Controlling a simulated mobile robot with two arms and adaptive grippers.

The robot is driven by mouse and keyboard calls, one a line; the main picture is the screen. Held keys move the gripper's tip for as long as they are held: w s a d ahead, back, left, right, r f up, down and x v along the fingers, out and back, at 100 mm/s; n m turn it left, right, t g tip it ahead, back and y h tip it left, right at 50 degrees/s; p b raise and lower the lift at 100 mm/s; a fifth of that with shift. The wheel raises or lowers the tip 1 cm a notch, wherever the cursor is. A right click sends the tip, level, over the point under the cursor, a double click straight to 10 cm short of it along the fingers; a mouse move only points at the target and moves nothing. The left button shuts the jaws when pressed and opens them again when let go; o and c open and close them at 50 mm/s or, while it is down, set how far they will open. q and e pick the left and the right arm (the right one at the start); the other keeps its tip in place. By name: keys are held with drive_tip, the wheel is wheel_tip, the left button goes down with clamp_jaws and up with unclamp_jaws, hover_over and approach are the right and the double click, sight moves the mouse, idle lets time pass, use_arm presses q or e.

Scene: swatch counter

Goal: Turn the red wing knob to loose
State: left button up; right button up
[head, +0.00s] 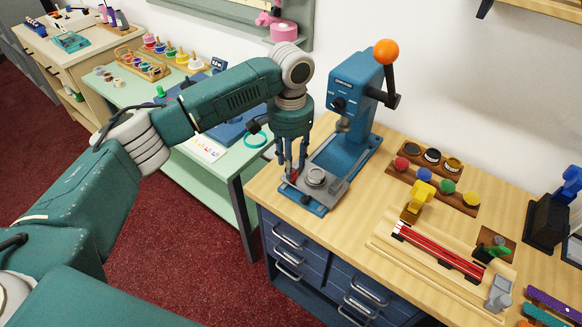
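The red wing knob (292,177) shows as a small bit of red at the left front of the blue press (355,90)'s base. My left gripper (290,168) points down over the knob, with its fingertips at or just above it. The fingers hide most of the knob, so I cannot tell its angle or whether they touch it. I cannot tell how far the fingers are closed. A round grey metal piece (316,176) sits on the base plate just right of the fingers. My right gripper is not in view.
The press's lever with an orange ball (386,52) stands up behind the gripper. Right of the press are a wooden rack of coloured knobs (432,184) and a board with red rods (440,250). A green side table (215,190) is at left.

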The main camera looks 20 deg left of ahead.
use_arm(q)
drive_tip(key=shift+f, duration=1.9)
drive_tip(key=shift+w, duration=0.15)
clamp_jaws()
drive_tip(key=n+p, duration=0.1)
drive_tip(key=p, duration=0.2)
drive_tip(key=n+p, duration=0.2)
drive_tip(key=p, duration=0.1)
drive_tip(key=shift+s+d+r+p, duration=0.15)
drive_tip(key=shift+s+r+p, duration=0.05)
drive_tip(key=shift+p, duration=0.15)
drive_tip(key=shift+f+n+p, duration=0.2)
drive_tip(key=shift+n+p, duration=0.4)
drive_tip(key=shift+n, duration=0.1)
drive_tip(key=shift+f, duration=0.2)
unclamp_jaws()
drive_tip(key=shift+r, duration=0.15)
